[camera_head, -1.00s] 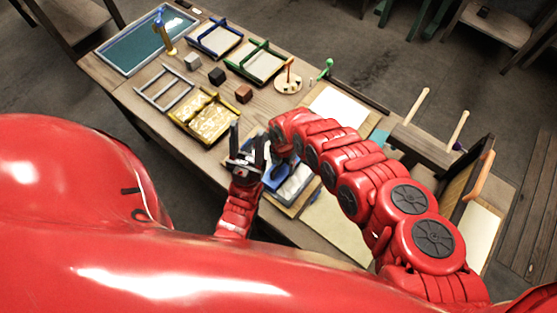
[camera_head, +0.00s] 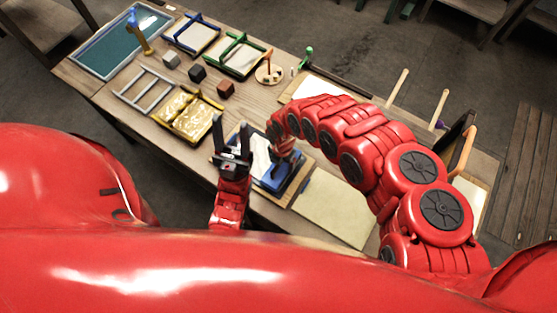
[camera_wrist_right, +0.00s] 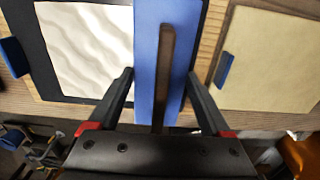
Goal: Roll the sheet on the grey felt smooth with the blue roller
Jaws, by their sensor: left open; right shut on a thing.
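The white sheet (camera_wrist_right: 85,50) lies on the dark grey felt (camera_wrist_right: 28,30), and soft ripples run across its visible part. The blue roller (camera_wrist_right: 150,60) lies across the right side of the felt in the right wrist view, hiding that edge of the sheet. My right gripper (camera_wrist_right: 160,85) is shut on the roller's dark upright handle. In the head view, the roller (camera_head: 275,184) is partly hidden by my right gripper (camera_head: 283,152). I cannot tell whether it touches the sheet. My left gripper (camera_head: 232,138) is open and empty, just left of the felt.
A tan board (camera_wrist_right: 270,60) with a blue tab (camera_wrist_right: 224,70) lies right of the roller. A yellow-framed mould (camera_head: 187,122), a grey ladder-like frame (camera_head: 146,92) and small blocks lie further left. A blue vat (camera_head: 120,45) stands at the far left. My right arm hides part of the table.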

